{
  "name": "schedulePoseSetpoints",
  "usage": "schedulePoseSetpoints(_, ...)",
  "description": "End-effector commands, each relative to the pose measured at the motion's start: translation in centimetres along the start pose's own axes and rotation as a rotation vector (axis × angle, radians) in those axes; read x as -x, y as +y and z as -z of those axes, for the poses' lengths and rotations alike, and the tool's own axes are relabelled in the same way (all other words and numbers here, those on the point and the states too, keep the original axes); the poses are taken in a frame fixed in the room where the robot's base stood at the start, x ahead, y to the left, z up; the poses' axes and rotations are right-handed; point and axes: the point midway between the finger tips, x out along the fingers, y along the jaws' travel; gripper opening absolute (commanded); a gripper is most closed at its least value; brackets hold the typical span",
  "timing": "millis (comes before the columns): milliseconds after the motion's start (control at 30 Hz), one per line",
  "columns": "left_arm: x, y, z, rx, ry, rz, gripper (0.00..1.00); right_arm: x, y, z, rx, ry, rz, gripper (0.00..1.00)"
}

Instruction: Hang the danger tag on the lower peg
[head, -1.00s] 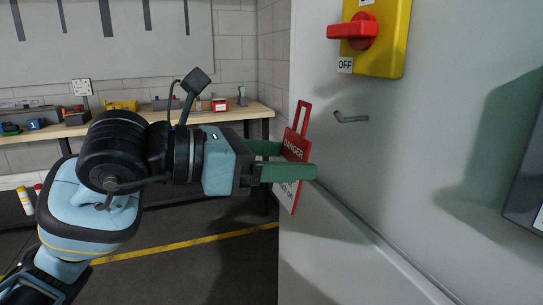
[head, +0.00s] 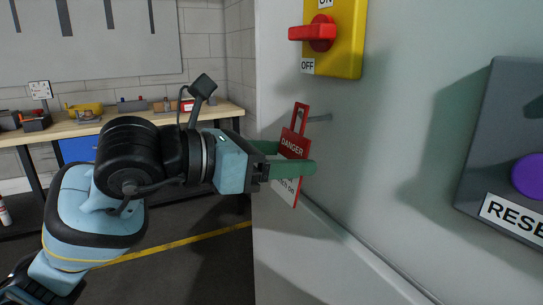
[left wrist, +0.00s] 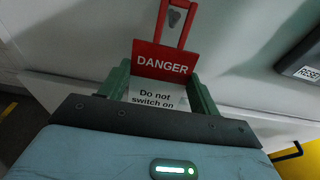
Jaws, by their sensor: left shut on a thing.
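The danger tag (head: 291,148) is a red and white plate with a tall red loop on top, upright beside the pale cabinet wall. My left gripper (head: 297,160) is shut on its plate, a green finger on either side. A grey peg (head: 320,118) sticks out of the wall just right of the loop in the head view. In the left wrist view the tag (left wrist: 162,65) faces me, and the peg (left wrist: 174,17) shows within the loop opening. I cannot tell whether the peg passes through the loop. My right gripper is not in view.
A yellow switch box (head: 345,45) with a red handle, at OFF, is above the peg. A grey reset panel (head: 490,130) with a purple button is on the right. A workbench (head: 75,130) with tools stands behind at left. A ledge runs below the tag.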

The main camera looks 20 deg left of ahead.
Motion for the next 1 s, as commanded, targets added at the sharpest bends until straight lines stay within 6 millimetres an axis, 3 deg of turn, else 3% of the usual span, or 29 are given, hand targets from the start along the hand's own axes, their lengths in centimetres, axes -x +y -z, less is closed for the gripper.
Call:
schedulePoseSetpoints(600,-2.8,0.0,0.3,0.0,0.001,0.0,0.41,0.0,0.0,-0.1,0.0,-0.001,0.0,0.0)
schedulePoseSetpoints(1000,-3.1,0.0,0.5,-0.001,0.001,-0.001,0.41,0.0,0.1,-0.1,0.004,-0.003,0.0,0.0)
